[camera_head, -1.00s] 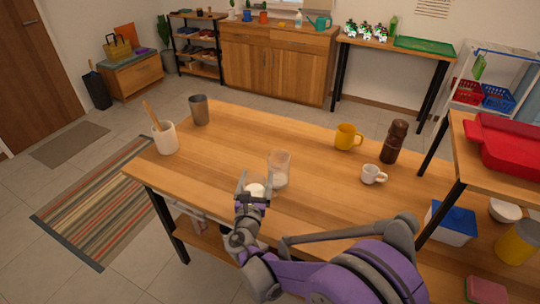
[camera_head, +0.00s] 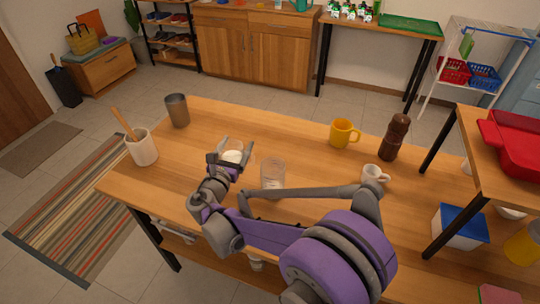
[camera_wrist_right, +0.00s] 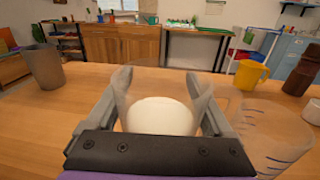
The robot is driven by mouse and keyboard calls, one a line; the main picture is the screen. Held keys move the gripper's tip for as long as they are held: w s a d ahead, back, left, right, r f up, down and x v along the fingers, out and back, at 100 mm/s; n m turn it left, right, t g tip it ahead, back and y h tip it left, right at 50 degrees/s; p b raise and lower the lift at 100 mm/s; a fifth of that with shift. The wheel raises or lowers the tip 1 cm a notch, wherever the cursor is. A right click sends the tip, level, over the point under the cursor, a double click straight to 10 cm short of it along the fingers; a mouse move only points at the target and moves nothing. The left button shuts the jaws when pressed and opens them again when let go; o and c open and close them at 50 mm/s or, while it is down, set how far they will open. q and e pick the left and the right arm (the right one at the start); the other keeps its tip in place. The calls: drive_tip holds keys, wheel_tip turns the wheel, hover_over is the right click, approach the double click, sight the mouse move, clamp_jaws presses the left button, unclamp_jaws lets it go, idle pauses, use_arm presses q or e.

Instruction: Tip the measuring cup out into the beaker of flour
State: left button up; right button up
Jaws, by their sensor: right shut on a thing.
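My right gripper (camera_head: 231,150) is shut on a clear cup (camera_wrist_right: 162,112) with white contents, which I take as the measuring cup. It looks upright between the fingers; the white mass also shows in the head view (camera_head: 233,156). I cannot tell how far it is above the table. A clear beaker (camera_head: 272,174) stands upright on the table just right of the gripper, apart from it. In the wrist view the beaker (camera_wrist_right: 268,138) has blue marks, and I see no clear flour level in it. My left gripper is not in view.
On the wooden table (camera_head: 300,145) stand a grey tumbler (camera_head: 177,111), a white crock (camera_head: 142,150) with a wooden utensil, a yellow mug (camera_head: 342,134), a white cup (camera_head: 374,174) and a brown mill (camera_head: 394,138). The table's middle behind the beaker is clear.

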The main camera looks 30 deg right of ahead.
drive_tip(key=shift+w+d+r, duration=0.15)
drive_tip(key=shift+w+r, duration=0.05)
drive_tip(key=shift+w, duration=0.2)
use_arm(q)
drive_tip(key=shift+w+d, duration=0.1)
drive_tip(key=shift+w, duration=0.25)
use_arm(e)
drive_tip(key=shift+s, duration=0.1)
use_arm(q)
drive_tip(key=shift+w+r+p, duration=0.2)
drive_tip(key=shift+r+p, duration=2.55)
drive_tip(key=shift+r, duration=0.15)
use_arm(e)
drive_tip(key=s+d+r+m, duration=0.3)
drive_tip(key=r+m, duration=0.2)
drive_tip(key=m, duration=0.2)
drive_tip(key=shift+s+d+r, duration=0.2)
drive_tip(key=shift+d+r, duration=0.05)
drive_tip(key=shift+r, duration=0.05)
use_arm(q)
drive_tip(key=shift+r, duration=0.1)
use_arm(e)
drive_tip(key=shift+s+d+r+m, duration=0.15)
drive_tip(key=shift+m, duration=0.15)
